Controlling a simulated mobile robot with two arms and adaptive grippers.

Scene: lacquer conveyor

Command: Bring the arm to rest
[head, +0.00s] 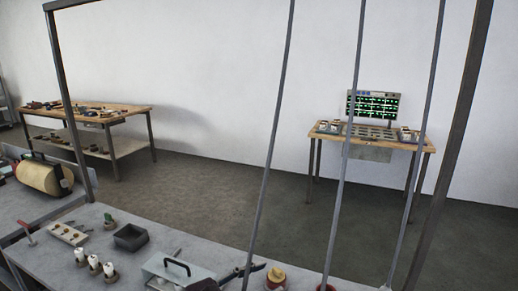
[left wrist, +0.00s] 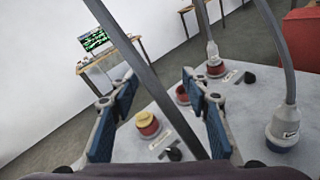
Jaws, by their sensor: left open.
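My left gripper (left wrist: 158,82) shows in the left wrist view. Its two blue-padded fingers are wide apart. A grey bar crosses the space between them in the picture, and I cannot tell how near it is. A red pot with a yellow top (left wrist: 147,124) stands on the grey worktop beyond the fingers, and I see nothing held. The pot also shows at the bottom of the head view (head: 275,277). I cannot make out the left gripper clearly in the head view. My right gripper is in neither view.
Thin grey posts rise in front of the head view. The worktop holds a lidded metal box (head: 178,272), a dark square tray (head: 131,237) and white-topped items (head: 94,262). Cables hang to fittings (left wrist: 283,137) on the right. Two wooden tables (head: 100,114) (head: 370,137) stand farther back.

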